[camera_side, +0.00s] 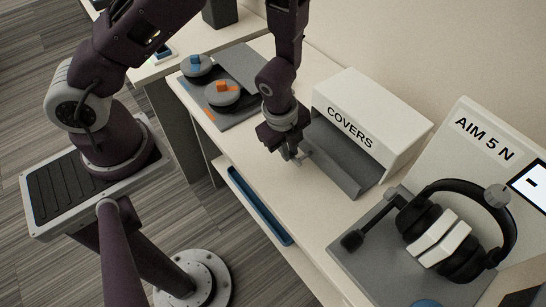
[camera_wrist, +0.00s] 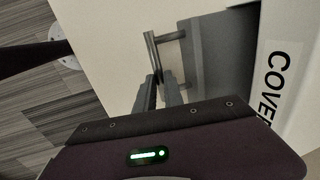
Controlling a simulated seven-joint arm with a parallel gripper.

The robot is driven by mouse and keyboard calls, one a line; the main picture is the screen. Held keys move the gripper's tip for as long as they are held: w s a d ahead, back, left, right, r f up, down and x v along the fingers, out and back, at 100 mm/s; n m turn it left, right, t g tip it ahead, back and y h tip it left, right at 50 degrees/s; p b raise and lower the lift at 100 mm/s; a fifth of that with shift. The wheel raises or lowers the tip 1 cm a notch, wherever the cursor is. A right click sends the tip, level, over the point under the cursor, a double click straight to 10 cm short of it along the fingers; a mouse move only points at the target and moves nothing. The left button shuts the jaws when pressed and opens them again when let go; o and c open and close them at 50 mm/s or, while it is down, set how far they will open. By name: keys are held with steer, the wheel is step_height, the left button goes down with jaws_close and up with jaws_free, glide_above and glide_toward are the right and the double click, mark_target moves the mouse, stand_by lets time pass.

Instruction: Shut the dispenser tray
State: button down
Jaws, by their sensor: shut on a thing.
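The white dispenser (camera_side: 375,110), labelled COVERS, stands on the bench against the wall. Its grey tray (camera_side: 345,163) sticks out of the open front towards the bench's front edge. The tray looks empty in the part I can see. My gripper (camera_side: 298,158) points down at the tray's front. In the wrist view, my gripper (camera_wrist: 157,82) is shut on the tray handle (camera_wrist: 152,45), a thin grey bar standing off the tray's front face. The tray (camera_wrist: 218,55) and part of the dispenser wall (camera_wrist: 285,40) also show there. The back of the tray is hidden inside the dispenser.
On the left, a grey board (camera_side: 245,65) holds two round pieces with blue and orange knobs. On the right, a headset (camera_side: 440,245) with a white cover piece rests on a grey stand before a sign. A blue strip (camera_side: 260,208) lies in a recess below the bench's front edge.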

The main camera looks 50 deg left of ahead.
mark_target(311, 135)
steer(key=w, duration=0.7)
steer(key=shift+w, duration=0.2)
steer(key=c, duration=1.5)
jaws_free()
steer(key=shift+o, duration=0.2)
steer(key=r, duration=0.2)
steer(key=s+r, duration=0.1)
steer(key=r, duration=0.4)
steer(key=shift+s, duration=0.25)
steer(key=shift+r, duration=0.1)
steer(key=s+a+r+n+t+y, duration=0.1)
steer(key=s+a+r+n, duration=0.25)
steer(key=r, duration=0.55)
steer(key=s+a+r+n+t+y, duration=0.1)
steer(key=s+a+r+n, duration=0.3)
steer(key=r, duration=0.5)
steer(key=s+d+r+n+h, duration=0.1)
steer(key=s+r+n, duration=0.2)
steer(key=s+n, duration=0.2)
steer(key=s+d+r+n+t+h, duration=0.1)
steer(key=s+r+n, duration=0.2)
steer(key=s, duration=0.7)
steer(key=shift+s+r+n, duration=0.4)
steer(key=shift+n, duration=0.85)
